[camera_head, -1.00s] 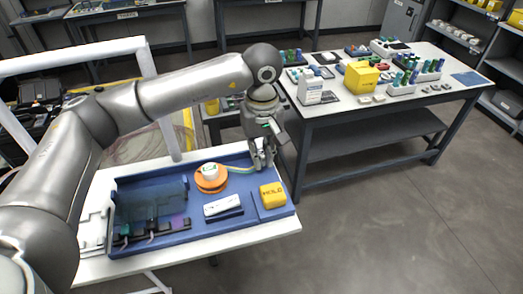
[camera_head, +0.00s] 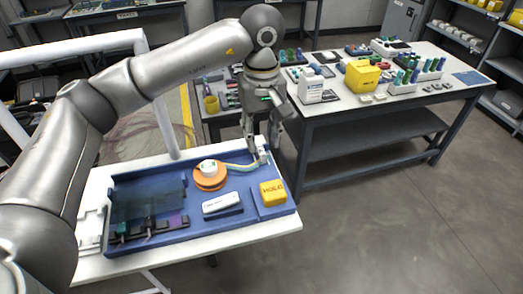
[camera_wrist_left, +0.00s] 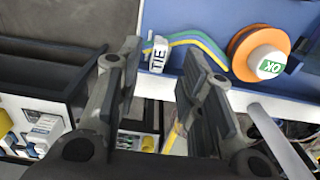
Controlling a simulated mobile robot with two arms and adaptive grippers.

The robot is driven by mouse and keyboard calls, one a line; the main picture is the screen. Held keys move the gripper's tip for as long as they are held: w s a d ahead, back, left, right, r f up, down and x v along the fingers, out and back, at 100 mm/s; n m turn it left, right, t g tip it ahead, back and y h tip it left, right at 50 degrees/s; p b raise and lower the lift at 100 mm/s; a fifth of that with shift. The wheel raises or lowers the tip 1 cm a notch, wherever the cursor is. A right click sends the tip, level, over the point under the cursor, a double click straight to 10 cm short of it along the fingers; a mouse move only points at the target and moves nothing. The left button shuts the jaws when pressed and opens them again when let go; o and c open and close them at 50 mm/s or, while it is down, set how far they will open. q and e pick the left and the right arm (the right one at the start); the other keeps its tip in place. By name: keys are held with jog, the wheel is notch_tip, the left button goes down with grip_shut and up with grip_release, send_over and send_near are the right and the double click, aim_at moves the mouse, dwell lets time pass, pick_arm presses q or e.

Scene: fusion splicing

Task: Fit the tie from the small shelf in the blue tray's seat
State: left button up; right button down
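The tie, a small white piece marked TIE (camera_wrist_left: 158,52), is at the blue tray's (camera_head: 240,222) back edge, and a blue and yellow-green strand runs to it from the orange spool (camera_head: 209,180). In the head view the tie (camera_head: 263,156) shows as a small pale piece at the tray's back right. I cannot tell how deep it sits in its seat. My left gripper (camera_head: 263,143) is just above the tie; in the wrist view its fingers (camera_wrist_left: 165,85) are spread and empty, with the tie beyond the tips. My right gripper is not in view.
In the tray are a white device (camera_head: 221,204), a yellow box (camera_head: 272,193), a dark translucent cover (camera_head: 148,201) and a white-topped spool. A low shelf with a yellow cup (camera_head: 211,104) is behind the tray. A crowded bench (camera_head: 345,108) stands at the right.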

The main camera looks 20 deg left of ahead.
aim_at(262, 151)
pick_arm(q)
notch_tip(262, 151, up, 7)
jog(key=b, duration=0.1)
jog(key=shift+d, duration=0.1)
dwell(0.5)
